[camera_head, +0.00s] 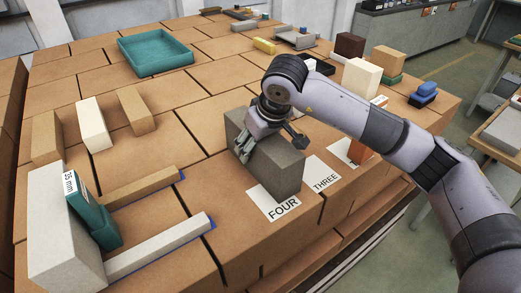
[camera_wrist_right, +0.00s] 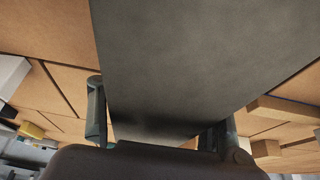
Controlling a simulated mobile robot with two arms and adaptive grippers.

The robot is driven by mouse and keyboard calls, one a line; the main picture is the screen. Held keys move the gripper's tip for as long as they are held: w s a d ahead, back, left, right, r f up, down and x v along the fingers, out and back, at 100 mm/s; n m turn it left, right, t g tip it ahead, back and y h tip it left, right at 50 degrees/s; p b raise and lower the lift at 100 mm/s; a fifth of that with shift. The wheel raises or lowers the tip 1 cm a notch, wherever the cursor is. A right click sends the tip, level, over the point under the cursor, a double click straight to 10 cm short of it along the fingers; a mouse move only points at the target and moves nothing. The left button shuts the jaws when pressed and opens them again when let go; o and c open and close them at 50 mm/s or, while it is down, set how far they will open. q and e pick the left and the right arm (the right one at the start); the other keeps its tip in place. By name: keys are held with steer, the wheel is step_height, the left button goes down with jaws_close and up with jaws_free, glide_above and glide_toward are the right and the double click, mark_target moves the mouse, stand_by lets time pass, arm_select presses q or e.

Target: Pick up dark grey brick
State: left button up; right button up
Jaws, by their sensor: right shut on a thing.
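The dark grey brick (camera_head: 276,171) is a large block standing on the cardboard-box surface, behind the white card marked FOUR (camera_head: 274,203). My right gripper (camera_head: 247,147) reaches it from above and is shut on it. In the right wrist view the dark grey brick (camera_wrist_right: 190,60) fills the middle, and the fingers of my right gripper (camera_wrist_right: 158,125) lie on either side of it. I cannot tell whether the brick is clear of the surface. My left gripper is not in view.
A card marked THREE (camera_head: 322,177) lies to the right, with an orange brick (camera_head: 358,151) beyond it. A teal tray (camera_head: 155,68) sits at the back. Grey, white and tan blocks stand at the left. The boxes between tray and brick are mostly clear.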

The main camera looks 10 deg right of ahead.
jaws_close()
steer(key=shift+w+r, duration=0.15)
steer(key=shift+r, duration=0.05)
stand_by(0.5)
